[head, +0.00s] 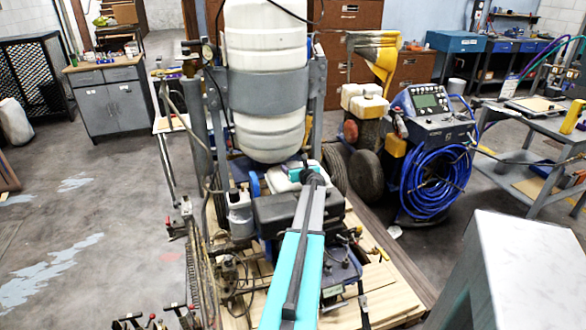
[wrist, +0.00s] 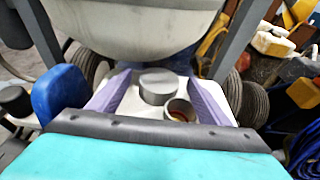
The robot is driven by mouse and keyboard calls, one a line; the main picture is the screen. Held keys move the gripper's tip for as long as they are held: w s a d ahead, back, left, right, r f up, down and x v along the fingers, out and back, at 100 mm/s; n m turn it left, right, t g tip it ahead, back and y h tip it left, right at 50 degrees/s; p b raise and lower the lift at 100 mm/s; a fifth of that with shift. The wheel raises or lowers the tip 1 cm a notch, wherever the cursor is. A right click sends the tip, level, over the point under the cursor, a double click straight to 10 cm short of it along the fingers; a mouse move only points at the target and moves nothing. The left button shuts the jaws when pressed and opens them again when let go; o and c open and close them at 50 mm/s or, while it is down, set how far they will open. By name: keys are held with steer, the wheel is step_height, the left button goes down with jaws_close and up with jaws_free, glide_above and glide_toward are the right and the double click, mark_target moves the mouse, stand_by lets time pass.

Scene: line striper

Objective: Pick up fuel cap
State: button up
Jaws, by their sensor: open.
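In the head view my teal arm reaches over the engine to the white fuel tank (head: 283,181); the cap cannot be made out there.
The large white paint tank (head: 265,80) in its grey frame hangs just behind and above the fuel tank, leaving little room there. A blue part (wrist: 61,95) stands left of my gripper. A blue hose machine (head: 430,140) stands to the right.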

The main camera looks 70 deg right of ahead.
stand_by(0.6)
steer(key=c, duration=1.1)
steer(key=shift+w+a+r, duration=0.15)
steer(key=shift+a+r, duration=0.2)
steer(key=w+a+r, duration=0.1)
steer(key=a+r, duration=0.1)
steer(key=a, duration=0.2)
steer(key=w+a+r, duration=0.1)
steer(key=a+r, duration=0.1)
steer(key=a, duration=0.2)
steer(key=w+a+r, duration=0.1)
steer(key=a+r, duration=0.2)
steer(key=a, duration=0.1)
steer(key=shift+w+a+r, duration=0.1)
steer(key=shift+w+a, duration=0.2)
steer(key=shift+a, duration=0.05)
